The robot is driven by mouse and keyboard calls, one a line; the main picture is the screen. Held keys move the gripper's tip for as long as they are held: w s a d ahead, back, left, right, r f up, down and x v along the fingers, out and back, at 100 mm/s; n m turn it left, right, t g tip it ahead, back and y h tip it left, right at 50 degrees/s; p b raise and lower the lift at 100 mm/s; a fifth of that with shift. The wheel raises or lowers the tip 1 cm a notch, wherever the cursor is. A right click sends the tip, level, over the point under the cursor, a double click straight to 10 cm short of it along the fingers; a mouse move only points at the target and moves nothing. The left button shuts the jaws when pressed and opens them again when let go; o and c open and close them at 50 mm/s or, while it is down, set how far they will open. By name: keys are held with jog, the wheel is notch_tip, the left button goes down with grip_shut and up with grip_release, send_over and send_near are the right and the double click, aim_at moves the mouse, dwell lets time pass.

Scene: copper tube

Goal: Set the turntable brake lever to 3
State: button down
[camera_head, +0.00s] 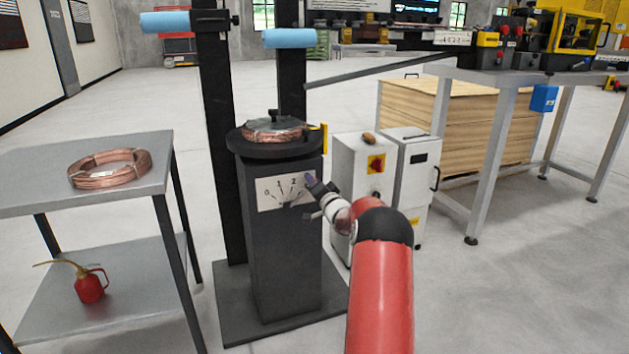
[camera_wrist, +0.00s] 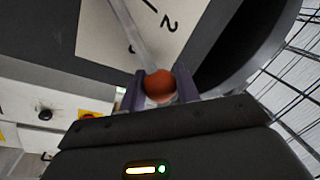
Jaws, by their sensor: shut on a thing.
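The brake column (camera_head: 283,245) stands under the round turntable (camera_head: 262,146) and carries a white scale plate (camera_head: 270,193). The numbers 0, 1 and 2 show in the head view; my gripper (camera_head: 313,186) covers the plate's right end. In the wrist view, the plate (camera_wrist: 105,40) shows a 2, and a partly hidden mark lies beside the rod. The lever is a pale rod (camera_wrist: 138,35) with an orange-red ball knob (camera_wrist: 160,87). My gripper (camera_wrist: 160,80) is shut on the knob, one finger on each side. The rod lies past 2, close to the partly hidden mark.
A copper coil (camera_head: 275,131) lies on the turntable. A grey control cabinet (camera_head: 358,165) stands close to the right of the column. A side table (camera_head: 85,205) at left bears another copper coil (camera_head: 110,168) and, below, a red oil can (camera_head: 90,287).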

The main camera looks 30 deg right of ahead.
jog(key=shift+s+d+f+m, duration=0.15)
jog(key=shift+d+f+m, duration=0.35)
jog(key=shift+m, duration=0.3)
jog(key=shift+d, duration=0.1)
jog(key=c, duration=1)
grip_release()
jog(key=s, duration=0.5)
jog(key=s+a+f+b, duration=0.1)
jog(key=s, duration=0.1)
jog(key=shift+s+a, duration=0.1)
jog(key=shift+s, duration=0.25)
jog(key=shift+f, duration=0.1)
